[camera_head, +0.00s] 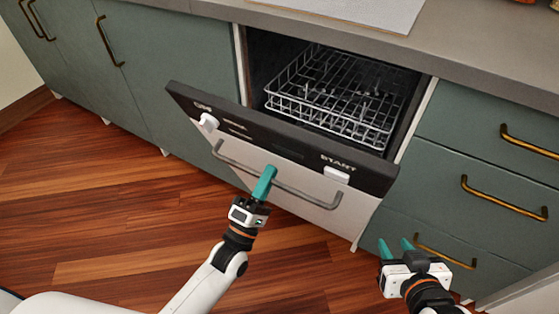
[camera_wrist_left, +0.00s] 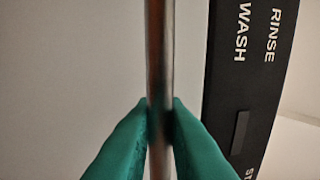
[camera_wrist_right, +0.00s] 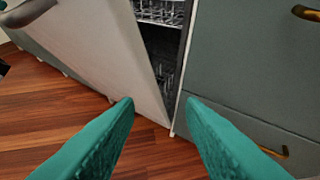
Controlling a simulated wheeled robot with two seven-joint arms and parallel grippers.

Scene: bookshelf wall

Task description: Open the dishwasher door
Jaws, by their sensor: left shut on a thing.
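The dishwasher door (camera_head: 310,180) is partly open and tilts out from its top in the head view. Its grey bar handle (camera_head: 318,201) runs across the front below the black control panel (camera_head: 290,147). My left gripper (camera_head: 264,184) is shut on this handle near its middle. In the left wrist view the handle (camera_wrist_left: 160,60) passes between the teal fingertips (camera_wrist_left: 160,115). My right gripper (camera_head: 396,248) is open and empty, to the right of the door and in front of the drawers. In the right wrist view its fingertips (camera_wrist_right: 158,103) are wide apart.
A wire rack (camera_head: 340,95) sits inside the dishwasher. Green drawers (camera_head: 470,160) with brass handles stand to the right, and green cabinets (camera_head: 150,60) to the left. The wooden floor (camera_head: 130,220) in front is clear. A grey countertop (camera_head: 480,55) runs above.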

